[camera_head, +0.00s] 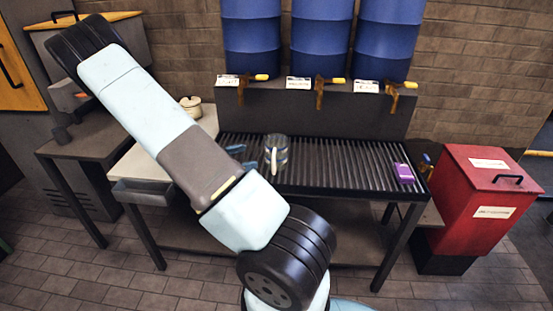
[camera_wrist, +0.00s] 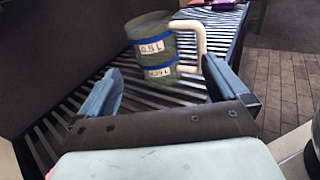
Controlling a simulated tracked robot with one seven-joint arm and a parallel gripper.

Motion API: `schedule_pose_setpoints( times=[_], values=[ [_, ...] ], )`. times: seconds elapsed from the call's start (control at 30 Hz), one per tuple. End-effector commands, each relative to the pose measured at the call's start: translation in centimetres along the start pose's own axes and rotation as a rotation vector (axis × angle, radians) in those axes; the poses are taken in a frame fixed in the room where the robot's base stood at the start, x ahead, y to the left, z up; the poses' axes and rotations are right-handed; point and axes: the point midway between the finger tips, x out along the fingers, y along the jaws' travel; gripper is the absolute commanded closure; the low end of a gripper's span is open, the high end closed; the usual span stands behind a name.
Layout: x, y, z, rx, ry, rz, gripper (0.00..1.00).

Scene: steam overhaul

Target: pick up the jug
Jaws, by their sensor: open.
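The jug (camera_head: 276,152) stands on the slatted black rack in the head view, below the blue barrels. In the wrist view the jug (camera_wrist: 153,48) is a grey-green cylinder with blue bands, white labels and a pale handle on its right side. My gripper (camera_wrist: 160,85) is open, with its two blue-grey fingers spread apart. The jug is ahead of the fingers, with its handle near the right finger in the picture. I cannot tell whether they touch. In the head view my gripper (camera_head: 240,155) is partly hidden behind my arm, just left of the jug.
The slatted rack (camera_head: 345,165) has free room right of the jug, up to a purple box (camera_head: 404,172). Blue barrels (camera_head: 320,35) with taps (camera_head: 320,92) stand above the back. A red bin (camera_head: 485,200) is at the right. A lidded pot (camera_head: 191,106) stands at the left.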

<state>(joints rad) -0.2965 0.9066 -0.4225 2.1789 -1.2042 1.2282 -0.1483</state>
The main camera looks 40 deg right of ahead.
Motion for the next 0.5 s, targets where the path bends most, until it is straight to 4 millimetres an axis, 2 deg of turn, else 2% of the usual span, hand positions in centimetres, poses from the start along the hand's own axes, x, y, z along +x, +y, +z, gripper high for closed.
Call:
schedule_pose_setpoints(
  times=[0.1, 0.27, 0.5],
  values=[
    [0.4, 0.4, -1.0, -0.040, -0.044, 0.031, 0.00],
    [1.0, 0.7, -1.4, -0.061, -0.065, 0.048, 0.00],
    [4.7, 0.9, -1.1, -0.061, -0.066, 0.046, 0.00]
  ],
)
